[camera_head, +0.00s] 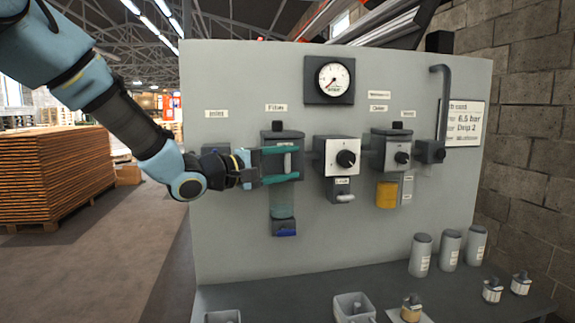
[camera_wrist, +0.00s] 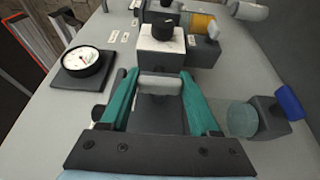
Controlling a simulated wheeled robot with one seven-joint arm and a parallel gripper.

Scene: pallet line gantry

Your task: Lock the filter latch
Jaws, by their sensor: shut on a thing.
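The filter unit (camera_head: 283,135) is a dark grey block on the grey panel under the "Filter" label, with a clear greenish bowl (camera_head: 283,203) below and a blue piece (camera_head: 286,232) at the bottom. The filter latch (camera_wrist: 160,84) is a light grey bar on the unit's front; it also shows in the head view (camera_head: 287,162), upright between my fingers. My gripper (camera_head: 290,164) reaches in from the left, its teal fingers above and below the latch. In the wrist view the fingers (camera_wrist: 160,78) close on the bar's two ends, partly hiding them.
A knobbed white-faced block (camera_head: 336,155) stands close right of the filter, with another knobbed unit and yellow bowl (camera_head: 387,194) beyond. A gauge (camera_head: 334,77) is above. Grey canisters (camera_head: 421,255) and small containers stand on the bench below.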

